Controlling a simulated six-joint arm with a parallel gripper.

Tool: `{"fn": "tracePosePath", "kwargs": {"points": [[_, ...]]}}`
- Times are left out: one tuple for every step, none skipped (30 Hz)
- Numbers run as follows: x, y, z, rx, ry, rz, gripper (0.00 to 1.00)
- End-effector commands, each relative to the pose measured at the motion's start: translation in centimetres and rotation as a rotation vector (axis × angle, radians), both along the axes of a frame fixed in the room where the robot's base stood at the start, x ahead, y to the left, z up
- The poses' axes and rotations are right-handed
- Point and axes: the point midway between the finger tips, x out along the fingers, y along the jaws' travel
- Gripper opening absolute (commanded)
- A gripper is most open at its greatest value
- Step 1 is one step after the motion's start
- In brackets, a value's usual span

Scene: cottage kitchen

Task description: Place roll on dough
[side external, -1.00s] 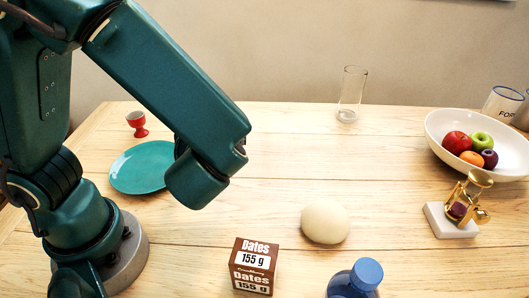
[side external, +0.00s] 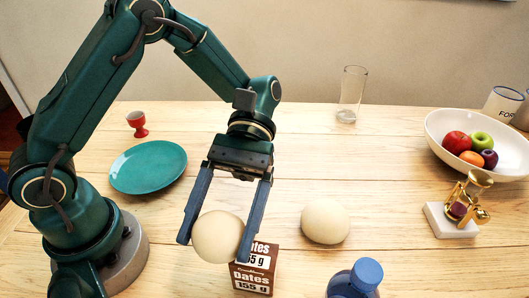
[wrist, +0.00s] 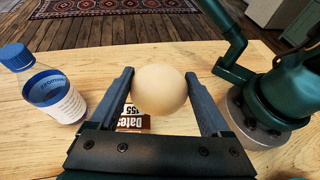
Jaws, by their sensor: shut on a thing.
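A pale round ball, which I take to be the roll (side external: 218,237), is between the two fingers of my gripper (side external: 213,246). The gripper is shut on it. In the wrist view the roll (wrist: 160,90) also sits between the fingertips. A similar cream, slightly flattened ball, which I take to be the dough (side external: 326,221), rests on the table to the right of the gripper. The dough cannot be made out in the wrist view.
A brown dates box (side external: 254,270) stands just behind or beside the held roll, partly covered. A blue-capped bottle (side external: 356,281) is at the front.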

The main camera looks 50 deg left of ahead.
Motion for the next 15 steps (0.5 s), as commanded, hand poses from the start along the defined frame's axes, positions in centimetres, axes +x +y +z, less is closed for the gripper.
{"fn": "tracePosePath", "kwargs": {"points": [[1.8,-0.5,0.8,-0.001,-0.002,0.158,0.50],[2.9,-0.8,1.2,0.000,-0.004,0.249,0.50],[4.6,-1.0,1.8,0.000,-0.004,0.373,0.50],[5.9,-1.0,2.2,0.000,-0.004,0.467,0.50],[7.2,-0.9,2.7,-0.001,-0.004,0.563,0.50],[9.1,-0.4,3.2,0.000,-0.004,0.689,0.50],[10.4,0.0,3.6,0.000,-0.004,0.780,0.50],[11.6,0.6,3.9,0.001,-0.004,0.864,0.50],[13.1,1.4,4.3,0.001,-0.003,0.968,0.50],[14.1,2.1,4.5,0.001,-0.002,1.038,0.50],[14.9,2.8,4.7,0.001,-0.001,1.103,0.50],[15.9,3.7,4.9,0.001,-0.001,1.177,0.50],[16.6,4.4,5.0,0.002,-0.001,1.226,0.50],[17.1,5.0,5.1,0.001,-0.001,1.268,0.50],[17.7,5.7,5.1,0.002,0.000,1.316,0.50]]}}
